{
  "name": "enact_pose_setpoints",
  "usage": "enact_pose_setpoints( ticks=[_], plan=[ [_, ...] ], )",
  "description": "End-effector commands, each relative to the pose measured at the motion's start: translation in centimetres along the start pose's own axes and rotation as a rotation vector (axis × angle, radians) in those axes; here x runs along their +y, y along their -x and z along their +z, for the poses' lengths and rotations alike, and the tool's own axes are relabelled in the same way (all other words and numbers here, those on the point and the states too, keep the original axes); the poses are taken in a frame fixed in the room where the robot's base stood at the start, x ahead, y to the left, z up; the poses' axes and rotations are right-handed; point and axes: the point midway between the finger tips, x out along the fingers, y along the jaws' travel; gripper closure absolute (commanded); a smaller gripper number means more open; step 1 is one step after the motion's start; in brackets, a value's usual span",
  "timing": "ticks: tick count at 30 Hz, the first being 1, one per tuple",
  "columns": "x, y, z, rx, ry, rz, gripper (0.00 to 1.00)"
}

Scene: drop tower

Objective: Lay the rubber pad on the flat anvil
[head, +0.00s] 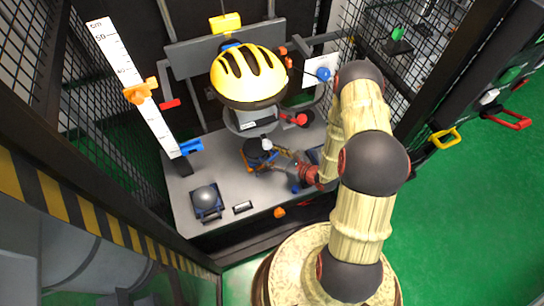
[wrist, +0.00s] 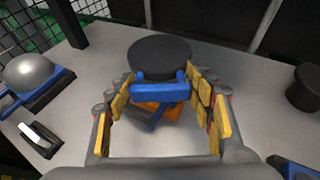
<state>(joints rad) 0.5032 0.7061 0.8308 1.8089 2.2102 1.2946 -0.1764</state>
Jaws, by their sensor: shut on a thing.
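My gripper (wrist: 160,98) is closed on a blue bar (wrist: 158,92) at the near side of a black round disc, which I take to be the rubber pad (wrist: 160,56). The disc looks level. In the head view the pad (head: 257,150) and my gripper (head: 284,160) are low over the grey table, in front of the helmet. Orange and dark parts (wrist: 158,110) show under the blue bar; I cannot tell whether the pad touches them. A black cylinder (wrist: 306,88) stands at the right in the wrist view; I cannot tell whether it is the flat anvil.
A grey dome on a blue base (head: 206,198) sits at the table's front left. A small level-like block (head: 243,208) lies nearby. A yellow helmet (head: 247,74) hangs above the table. A white ruler (head: 130,80) stands at left. Mesh panels flank the tower.

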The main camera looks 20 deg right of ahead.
Motion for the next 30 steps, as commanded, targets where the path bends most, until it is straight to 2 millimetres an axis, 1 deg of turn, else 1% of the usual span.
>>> enact_pose_setpoints(
  ticks=[26, 27, 30],
  plan=[
    [-0.03, -0.18, -0.37, -0.002, 0.001, 0.0, 0.85],
    [-0.03, -0.17, -0.37, -0.002, 0.001, 0.0, 0.45],
    [-0.02, -0.17, -0.38, -0.002, 0.001, 0.0, 0.39]
  ],
)
